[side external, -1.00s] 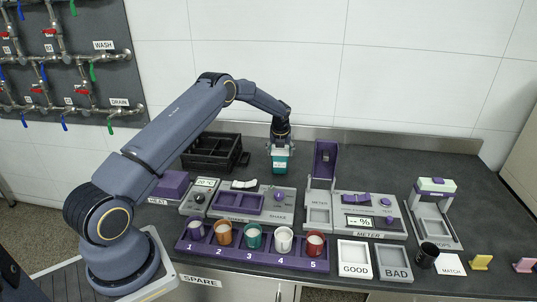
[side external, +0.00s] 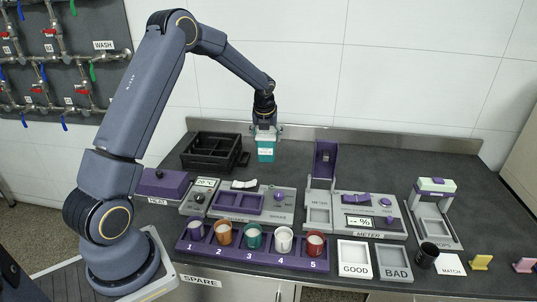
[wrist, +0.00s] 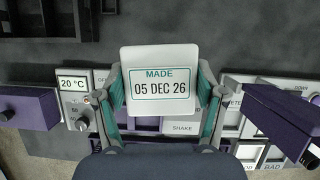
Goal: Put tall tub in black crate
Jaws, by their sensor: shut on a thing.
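The black crate (side external: 193,165) stands at the back left of the table, with dividers inside. Part of a dark crate-like frame (wrist: 35,50) shows at the upper left of the wrist view.
A small dark item (side external: 244,159) lies between crate and tub. The shaker unit (side external: 240,203) stands in front, with the purple heat block (side external: 163,183) to its left. The meter's raised purple lid (side external: 325,160) stands to the right. A purple rack (side external: 252,246) holds several cups.

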